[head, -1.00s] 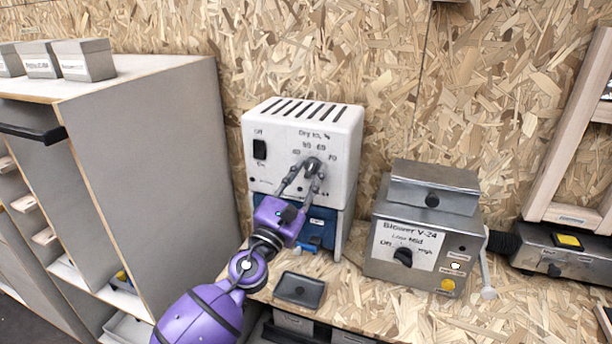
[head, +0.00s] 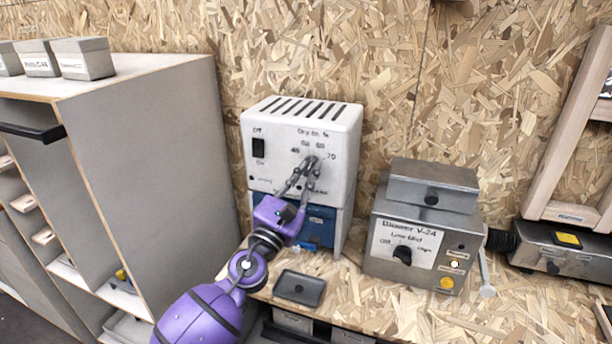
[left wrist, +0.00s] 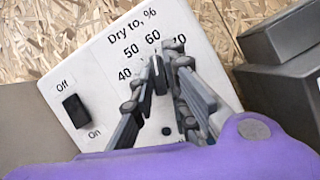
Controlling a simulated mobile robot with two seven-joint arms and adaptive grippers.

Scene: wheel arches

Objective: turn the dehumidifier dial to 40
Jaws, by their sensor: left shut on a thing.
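The white dehumidifier (head: 280,180) stands against the board wall, with "Dry to, %" over its dial scale. In the left wrist view its face (left wrist: 95,95) shows the marks 40, 50, 60 and 70. My left gripper (head: 311,168) reaches up from below and is shut on the dial. In the left wrist view, the dark dial knob (left wrist: 160,76) sits between the fingertips, pointing up roughly toward 60. The fingers partly cover the knob and the 70. My right gripper is not in view.
An Off/On switch (head: 259,148) is left of the dial. The metal blower box (head: 375,255) stands to the right, and a grey cabinet (head: 160,160) to the left. A small dark tray (head: 300,289) lies on the bench in front.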

